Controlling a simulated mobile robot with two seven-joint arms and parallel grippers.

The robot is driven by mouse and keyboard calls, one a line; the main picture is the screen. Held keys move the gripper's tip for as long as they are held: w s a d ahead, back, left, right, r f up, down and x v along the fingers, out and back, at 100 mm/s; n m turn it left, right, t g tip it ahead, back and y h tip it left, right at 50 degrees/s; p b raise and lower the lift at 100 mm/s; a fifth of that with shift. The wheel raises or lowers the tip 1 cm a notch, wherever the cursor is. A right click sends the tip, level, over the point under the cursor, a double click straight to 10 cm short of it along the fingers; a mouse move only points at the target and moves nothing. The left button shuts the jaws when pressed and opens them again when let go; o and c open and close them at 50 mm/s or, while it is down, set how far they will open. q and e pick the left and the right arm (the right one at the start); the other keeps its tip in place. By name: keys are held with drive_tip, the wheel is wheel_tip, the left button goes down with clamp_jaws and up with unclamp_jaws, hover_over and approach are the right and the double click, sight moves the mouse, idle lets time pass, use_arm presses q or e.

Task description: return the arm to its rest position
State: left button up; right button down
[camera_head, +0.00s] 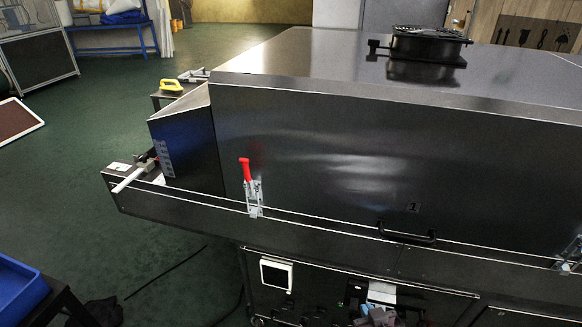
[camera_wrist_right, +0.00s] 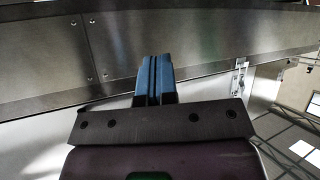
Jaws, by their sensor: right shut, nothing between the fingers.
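My right gripper (camera_wrist_right: 153,62) shows in the right wrist view with its two blue fingers pressed together and nothing between them. The steel side of the tunnel dryer (camera_wrist_right: 200,62) lies beyond the fingertips; I cannot tell the exact gap. In the head view only a small part of my right arm or gripper shows at the bottom edge, in front of the dryer's lower panel. The dryer's large steel hood (camera_head: 330,150) is down. My left gripper is in neither view.
A toggle clamp with an upright red handle (camera_head: 246,172) and a black handle (camera_head: 407,234) are on the dryer's front. A blue tray (camera_head: 18,285) stands at the lower left. A yellow-handled tool (camera_head: 171,86) lies behind the dryer's left end. Green floor (camera_head: 90,190) is open at left.

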drive_tip(key=s+d, duration=0.3)
drive_tip(key=s, duration=0.3)
drive_tip(key=s+d+r+m+g+h+p, duration=0.1)
drive_tip(key=s+d, duration=0.2)
drive_tip(key=s, duration=0.4)
drive_tip(key=s+d+r+p, duration=0.1)
drive_tip(key=s+d, duration=0.2)
drive_tip(key=s, duration=0.3)
drive_tip(key=shift+s+d+h, duration=0.15)
drive_tip(key=shift+s+h, duration=0.15)
